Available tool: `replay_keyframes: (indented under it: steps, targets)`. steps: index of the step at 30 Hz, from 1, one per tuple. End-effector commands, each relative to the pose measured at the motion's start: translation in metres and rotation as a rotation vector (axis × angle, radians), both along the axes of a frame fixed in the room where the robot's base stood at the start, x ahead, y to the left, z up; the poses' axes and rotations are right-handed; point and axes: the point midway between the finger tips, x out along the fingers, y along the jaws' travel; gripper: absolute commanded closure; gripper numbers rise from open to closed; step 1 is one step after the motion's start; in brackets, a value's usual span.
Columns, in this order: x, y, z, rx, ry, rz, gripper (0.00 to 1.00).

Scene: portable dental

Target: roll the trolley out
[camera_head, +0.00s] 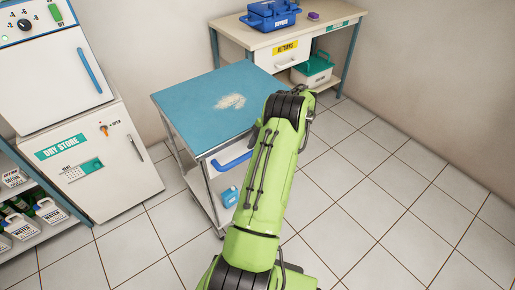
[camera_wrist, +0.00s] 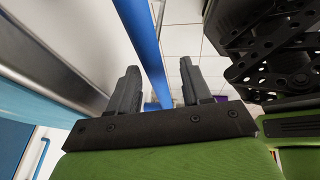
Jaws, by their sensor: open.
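The trolley (camera_head: 190,100) has a blue top with a pale worn patch, metal legs and a lower shelf. It stands left of my arm. A blue bar handle (camera_head: 236,162) runs along its near side, partly covered by my arm. In the wrist view my gripper (camera_wrist: 158,82) is open, with two dark fingers apart. A blue bar (camera_wrist: 148,45), apparently the handle, passes through the gap between them. I cannot tell whether either finger touches it. In the head view the fingers are hidden behind my arm.
A blue container (camera_head: 230,196) sits on the trolley's lower shelf. A white dry store cabinet (camera_head: 90,160) stands to the left, beside a shelf of bottles (camera_head: 48,209). A bench (camera_head: 330,22) with a blue case (camera_head: 270,14) stands behind. The tiled floor (camera_head: 400,200) on the right is clear.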

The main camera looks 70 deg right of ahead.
Motion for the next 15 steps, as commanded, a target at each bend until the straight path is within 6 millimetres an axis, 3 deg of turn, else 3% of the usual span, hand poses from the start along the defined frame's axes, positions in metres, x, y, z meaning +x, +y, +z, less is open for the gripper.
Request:
replay_keyframes:
  steps: [4, 7, 15]
  targets:
    - [0.000, -0.001, 0.003, -0.002, -0.001, 0.000, 0.52]
    - [-0.005, -0.005, 0.018, -0.004, -0.003, -0.001, 0.52]
    - [-0.033, -0.021, 0.090, -0.005, -0.004, -0.002, 0.52]
